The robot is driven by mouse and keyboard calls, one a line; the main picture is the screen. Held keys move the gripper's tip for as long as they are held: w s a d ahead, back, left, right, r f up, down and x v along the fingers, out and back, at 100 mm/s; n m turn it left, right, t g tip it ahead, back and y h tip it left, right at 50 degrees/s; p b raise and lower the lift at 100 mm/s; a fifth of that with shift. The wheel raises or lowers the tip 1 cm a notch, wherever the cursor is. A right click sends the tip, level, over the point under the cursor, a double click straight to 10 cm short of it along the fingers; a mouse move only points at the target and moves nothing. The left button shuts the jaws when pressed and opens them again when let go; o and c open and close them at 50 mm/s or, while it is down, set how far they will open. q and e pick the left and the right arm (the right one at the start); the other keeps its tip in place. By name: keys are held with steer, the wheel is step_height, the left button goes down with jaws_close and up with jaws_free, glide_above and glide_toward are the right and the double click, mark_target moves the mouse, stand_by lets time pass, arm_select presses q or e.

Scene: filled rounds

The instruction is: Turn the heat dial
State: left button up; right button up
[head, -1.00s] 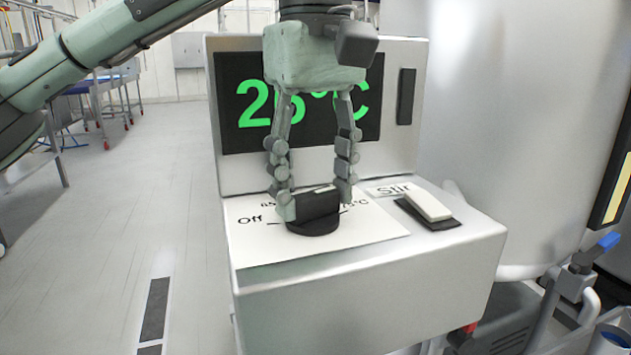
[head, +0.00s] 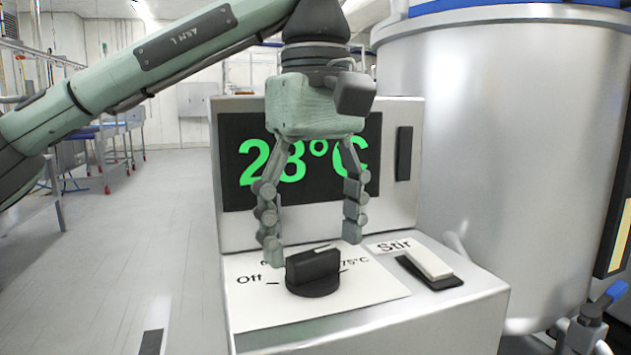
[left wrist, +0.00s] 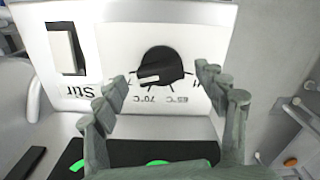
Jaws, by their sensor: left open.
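The heat dial (head: 313,272) is a black round knob with a raised grip bar and a white pointer line, on a white label with "Off" at left and "75°C" at right. The green display (head: 300,160) reads about 28°C, partly hidden by my gripper. My right gripper is not in view.
A white Stir rocker switch (head: 428,265) sits right of the dial on the same control box (head: 460,300). A large steel tank (head: 500,150) stands close behind at right. Open floor lies to the left, with blue-topped tables farther back.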

mark_target(316, 255)
arm_select(q)
step_height(316, 255, up, 11)
steer(key=shift+f, duration=0.15)
steer(key=shift+f, duration=0.1)
step_height(316, 255, down, 12)
steer(key=shift+r, duration=0.1)
stand_by(0.7)
